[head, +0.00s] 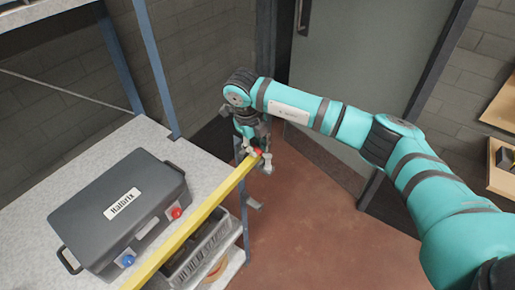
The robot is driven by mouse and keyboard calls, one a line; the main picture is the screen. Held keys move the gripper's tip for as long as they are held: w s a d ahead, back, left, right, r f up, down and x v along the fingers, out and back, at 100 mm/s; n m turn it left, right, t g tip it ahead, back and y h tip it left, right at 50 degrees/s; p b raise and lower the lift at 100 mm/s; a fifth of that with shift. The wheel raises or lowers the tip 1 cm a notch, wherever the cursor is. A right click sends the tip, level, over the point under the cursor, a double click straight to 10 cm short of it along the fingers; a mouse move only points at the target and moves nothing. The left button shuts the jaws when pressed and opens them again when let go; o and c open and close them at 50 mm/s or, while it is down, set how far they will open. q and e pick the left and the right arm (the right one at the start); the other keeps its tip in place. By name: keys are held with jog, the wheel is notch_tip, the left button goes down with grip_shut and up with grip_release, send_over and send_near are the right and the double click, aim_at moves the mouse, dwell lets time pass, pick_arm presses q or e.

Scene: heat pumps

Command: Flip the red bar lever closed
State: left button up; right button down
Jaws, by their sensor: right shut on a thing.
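A small red piece, which looks like the red bar lever (258,152), shows at the far end of the yellow rail, beside a small pale fitting (267,161). My right gripper (256,148) reaches down over it from above and is shut on it. The fingers and the wrist hide most of the lever, so I cannot tell its angle. My left gripper is not in view.
A dark grey case (118,203) with a red knob (177,213) and a blue knob (127,261) sits on the grey shelf top (45,207). The yellow rail (190,222) runs along the shelf edge. A grey crate (200,247) is below. Open floor (305,230) lies right.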

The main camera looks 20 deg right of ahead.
jog(key=shift+s+a+f+n+b, duration=0.1)
jog(key=shift+a+f+n+b, duration=0.15)
jog(key=shift+n+b, duration=0.65)
jog(key=shift+s+a+r+b, duration=0.1)
jog(key=shift+r+b, duration=0.15)
jog(key=shift+b, duration=0.2)
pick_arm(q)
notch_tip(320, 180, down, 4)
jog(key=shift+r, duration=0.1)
pick_arm(e)
jog(key=c, duration=1.2)
grip_release()
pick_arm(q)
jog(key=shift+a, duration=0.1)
pick_arm(e)
jog(key=shift+r, duration=0.1)
jog(key=r, duration=0.4)
jog(key=s+a+r, duration=0.1)
jog(key=r, duration=0.6)
jog(key=shift+s+a+r, duration=0.3)
jog(key=shift+a+r, duration=0.05)
jog(key=shift+a, duration=0.05)
